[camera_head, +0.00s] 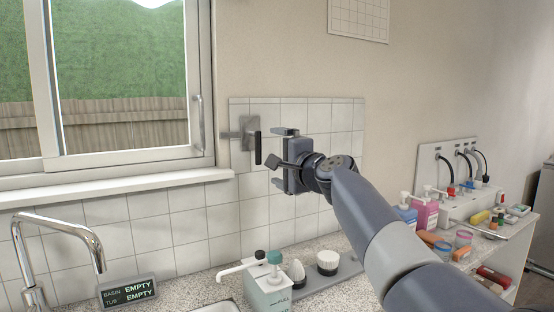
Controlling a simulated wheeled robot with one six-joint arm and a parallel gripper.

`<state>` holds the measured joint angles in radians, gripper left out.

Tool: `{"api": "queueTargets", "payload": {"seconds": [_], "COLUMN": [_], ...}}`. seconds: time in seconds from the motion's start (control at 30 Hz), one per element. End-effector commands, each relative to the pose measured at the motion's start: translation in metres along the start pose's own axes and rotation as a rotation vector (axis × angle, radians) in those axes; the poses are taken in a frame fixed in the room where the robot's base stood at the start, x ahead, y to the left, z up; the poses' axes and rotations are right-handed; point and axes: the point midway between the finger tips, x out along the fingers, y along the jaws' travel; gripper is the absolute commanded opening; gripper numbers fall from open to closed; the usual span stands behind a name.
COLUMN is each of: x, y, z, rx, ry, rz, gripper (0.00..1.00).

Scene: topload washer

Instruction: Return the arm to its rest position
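My arm (380,232) reaches up from the lower right toward the tiled wall. My gripper (277,157) is at its end, with its fingers pointing left. A grey wall plate with a dark upright handle (257,148) is just left of the gripper. A gap shows between the handle and the fingers in the picture; the true depth between them is hard to tell.
A window (110,85) and a faucet (60,232) are at left. A soap dispenser (268,292) and a status sign (128,292) stand on the counter below. At right, bottles (425,212) and several small items crowd a shelf.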

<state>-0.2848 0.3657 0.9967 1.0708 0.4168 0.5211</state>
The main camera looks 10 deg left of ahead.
Motion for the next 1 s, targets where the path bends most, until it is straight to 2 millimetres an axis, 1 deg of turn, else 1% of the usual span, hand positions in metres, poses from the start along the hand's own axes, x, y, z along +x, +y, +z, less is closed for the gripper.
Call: {"api": "queueTargets", "payload": {"seconds": [0.23,0.37,0.8,1.0], "x": [0.003,0.012,0.076,0.097], "y": [0.000,-0.002,-0.003,-0.003], "z": [0.000,0.000,-0.001,-0.001], "rx": [0.000,0.001,0.001,0.002], "ry": [0.000,0.000,0.001,0.001], "rz": [0.000,0.000,0.001,0.000], "gripper": [1.00,1.00,1.00,1.00]}}
